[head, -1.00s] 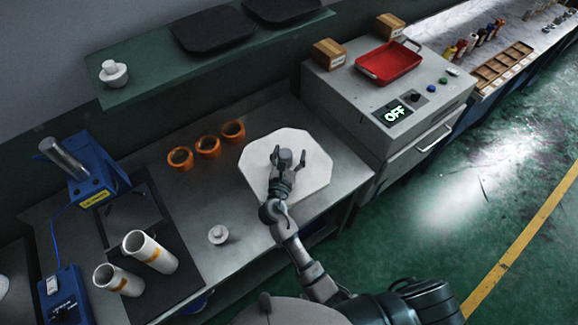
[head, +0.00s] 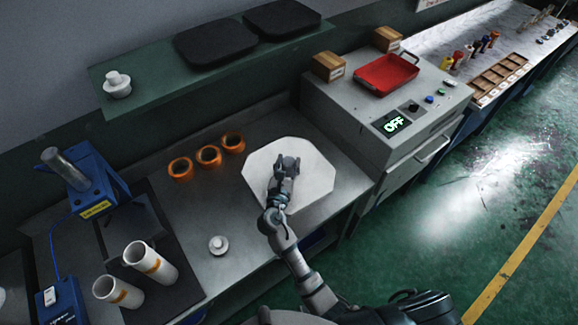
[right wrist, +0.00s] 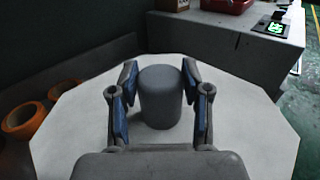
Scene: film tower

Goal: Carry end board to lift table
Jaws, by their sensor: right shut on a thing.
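The end board is a white eight-sided board (head: 310,190) lying on the grey bench, with a grey round knob standing up from its middle. The board (right wrist: 70,130) and its knob (right wrist: 160,97) also show in the right wrist view. My right gripper (head: 286,165) is over the board, its fingers shut on the knob from both sides. In the right wrist view, the gripper (right wrist: 160,75) has blue-padded fingers beside the knob. My left gripper is not in view. I cannot tell for sure which thing is the lift table.
A white knobbed piece (head: 218,245) sits at front left. Two white tubes (head: 150,262) stand on a dark plate beside a blue device (head: 85,185). A grey machine (head: 345,105) reading OFF stands right, carrying a red tray (head: 385,75).

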